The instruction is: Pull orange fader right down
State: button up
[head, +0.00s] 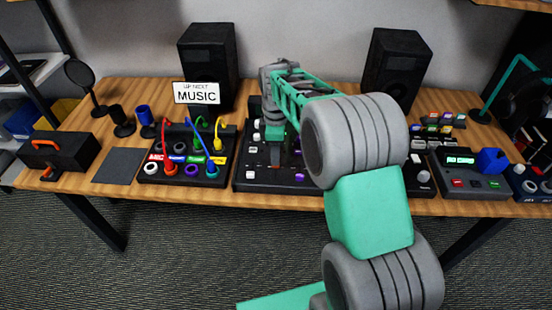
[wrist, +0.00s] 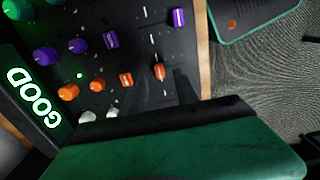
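The orange fader (wrist: 159,72) shows in the wrist view on the dark mixer panel (wrist: 140,60), beside a small orange button (wrist: 126,79). It sits a little farther from the panel's front edge than the purple fader (wrist: 179,17). In the head view my gripper (head: 275,155) points down over the mixer (head: 262,178) and hides the orange fader.
Orange knobs (wrist: 82,89), purple knobs and white knobs lie around the fader. A lit GOOD display (wrist: 35,97) is at the left of the wrist view. A cable box (head: 186,165) stands left of the mixer, and a panel with a blue block (head: 492,161) stands right.

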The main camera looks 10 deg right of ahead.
notch_tip(320, 180, down, 4)
jog(key=shift+r, duration=0.1)
grip_shut()
dwell(0.4)
